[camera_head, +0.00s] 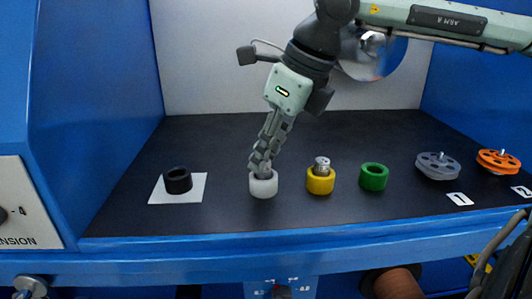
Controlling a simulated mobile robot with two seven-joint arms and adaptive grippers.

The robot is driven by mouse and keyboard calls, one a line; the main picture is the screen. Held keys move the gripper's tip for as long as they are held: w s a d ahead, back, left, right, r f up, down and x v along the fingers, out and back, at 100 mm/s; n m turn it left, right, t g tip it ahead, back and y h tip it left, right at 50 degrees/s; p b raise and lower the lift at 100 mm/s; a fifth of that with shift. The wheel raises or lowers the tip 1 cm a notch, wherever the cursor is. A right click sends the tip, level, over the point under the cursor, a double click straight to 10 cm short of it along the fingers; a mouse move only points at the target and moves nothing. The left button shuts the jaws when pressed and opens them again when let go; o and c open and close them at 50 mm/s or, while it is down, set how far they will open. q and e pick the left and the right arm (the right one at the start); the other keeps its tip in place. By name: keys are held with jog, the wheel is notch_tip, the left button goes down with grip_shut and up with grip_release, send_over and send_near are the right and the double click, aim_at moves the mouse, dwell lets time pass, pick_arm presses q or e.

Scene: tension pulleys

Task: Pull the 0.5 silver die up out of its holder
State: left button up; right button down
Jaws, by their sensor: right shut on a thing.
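My right gripper (262,166) points down at the white ring-shaped holder (264,188), its fingers shut at the holder's top. The fingers hide the die between them, and its label cannot be read. The white holder stands upright on the dark table. Another silver die (321,165) stands in the yellow holder (320,184) just to the right, with its top showing above the rim. My left gripper is not in view.
A black holder (178,184) stands on a white card (194,194) at the left, and a green holder (373,178) stands right of the yellow one. A grey pulley (438,167) and an orange pulley (497,162) lie at the far right. Blue walls flank the dark table.

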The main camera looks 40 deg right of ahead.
jog(key=shift+r+p, duration=0.6)
jog(key=shift+r, duration=0.85)
jog(key=shift+r+p, duration=0.7)
jog(key=shift+r, duration=1.25)
